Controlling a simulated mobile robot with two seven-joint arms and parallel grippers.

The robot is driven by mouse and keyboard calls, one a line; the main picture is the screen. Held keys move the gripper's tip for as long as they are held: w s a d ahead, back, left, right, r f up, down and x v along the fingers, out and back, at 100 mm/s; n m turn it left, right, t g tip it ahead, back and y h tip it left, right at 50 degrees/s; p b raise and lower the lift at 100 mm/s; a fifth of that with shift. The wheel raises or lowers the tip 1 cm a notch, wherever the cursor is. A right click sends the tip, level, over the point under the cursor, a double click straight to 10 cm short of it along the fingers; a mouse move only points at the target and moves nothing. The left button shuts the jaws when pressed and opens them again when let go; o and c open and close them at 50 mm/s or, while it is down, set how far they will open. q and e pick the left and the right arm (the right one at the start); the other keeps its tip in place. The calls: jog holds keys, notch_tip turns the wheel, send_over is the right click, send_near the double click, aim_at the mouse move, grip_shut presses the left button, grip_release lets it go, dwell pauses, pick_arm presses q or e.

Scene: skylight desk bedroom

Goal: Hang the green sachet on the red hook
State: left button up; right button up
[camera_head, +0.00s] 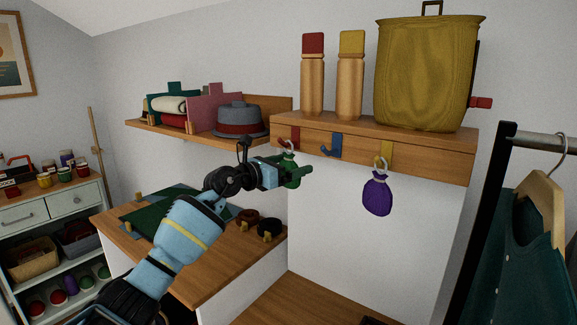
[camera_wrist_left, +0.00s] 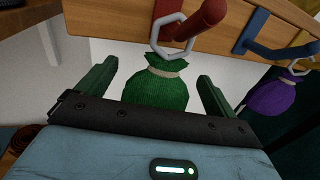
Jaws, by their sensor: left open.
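The green sachet (camera_wrist_left: 160,86) hangs upright below the red hook (camera_wrist_left: 205,22). Its pale ring (camera_wrist_left: 153,38) appears to be around the red hook's arm. My left gripper (camera_wrist_left: 156,80) is open, with one green finger on each side of the sachet and visible gaps between. In the head view, the left gripper (camera_head: 298,172) is at the shelf's front left end. There it partly covers the green sachet (camera_head: 289,158), just under the red hook (camera_head: 295,136). My right gripper is not in view.
A blue hook (camera_head: 331,146) is empty beside the red one. A purple sachet (camera_head: 377,194) hangs from the yellow hook (camera_head: 386,151). Two bottles (camera_head: 312,80) and a yellow bin (camera_head: 425,75) stand on the shelf above. A desk (camera_head: 215,270) lies below.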

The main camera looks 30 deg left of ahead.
pick_arm(q)
jog(key=shift+s, duration=0.1)
jog(key=v, duration=0.7)
jog(key=shift+s+a, duration=0.15)
jog(key=shift+s, duration=0.15)
